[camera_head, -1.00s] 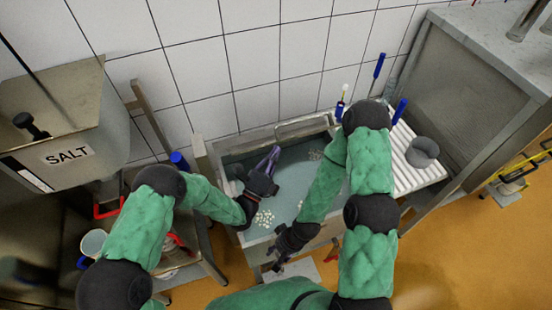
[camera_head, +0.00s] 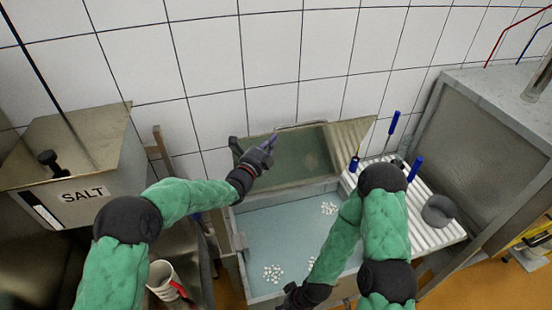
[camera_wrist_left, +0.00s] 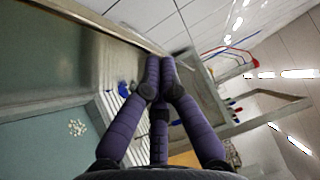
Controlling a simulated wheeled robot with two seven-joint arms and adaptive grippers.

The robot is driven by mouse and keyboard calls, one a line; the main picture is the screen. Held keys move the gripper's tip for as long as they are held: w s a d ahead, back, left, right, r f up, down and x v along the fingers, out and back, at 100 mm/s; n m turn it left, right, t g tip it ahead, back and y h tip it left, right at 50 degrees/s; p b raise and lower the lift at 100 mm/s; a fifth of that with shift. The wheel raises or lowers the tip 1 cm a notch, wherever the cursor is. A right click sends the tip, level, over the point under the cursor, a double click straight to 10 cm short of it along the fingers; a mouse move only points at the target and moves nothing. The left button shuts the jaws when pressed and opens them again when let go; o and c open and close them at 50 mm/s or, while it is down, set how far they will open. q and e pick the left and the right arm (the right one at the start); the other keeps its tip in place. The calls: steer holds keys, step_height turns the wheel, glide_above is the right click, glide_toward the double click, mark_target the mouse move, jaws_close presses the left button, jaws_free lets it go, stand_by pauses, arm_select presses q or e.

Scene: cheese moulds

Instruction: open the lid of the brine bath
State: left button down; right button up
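The brine bath (camera_head: 243,268) is an open tank of pale blue liquid with white grains in it. Its lid (camera_head: 295,160) stands raised and tilted at the back, its greenish inner face towards me, with a handle (camera_head: 300,125) at its top edge. My left gripper (camera_head: 269,143) is in front of the lid's upper left part. In the left wrist view its purple fingers (camera_wrist_left: 160,62) meet at the tips, close to the edge of the lid (camera_wrist_left: 50,60); contact is unclear. My right gripper (camera_head: 290,302) is low at the bath's front, partly cut off by the picture's bottom edge.
A steel salt bin (camera_head: 85,190) stands at the left, with a white jug (camera_head: 163,282) below it. A white ribbed drainboard (camera_head: 440,232) with a grey round piece (camera_head: 438,210) and blue-handled tools (camera_head: 415,168) lies right of the bath. A tiled wall closes the back.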

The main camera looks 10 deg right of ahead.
arm_select(q)
steer(key=shift+w+a+r+b, duration=0.15)
steer(key=shift+w+b, duration=0.1)
steer(key=shift+w, duration=0.35)
steer(key=shift+w+r+b, duration=0.2)
steer(key=shift+w, duration=0.4)
steer(key=shift+w+a+r+b, duration=0.15)
steer(key=shift+w+b, duration=0.1)
steer(key=shift+w, duration=0.35)
steer(key=shift+d, duration=0.1)
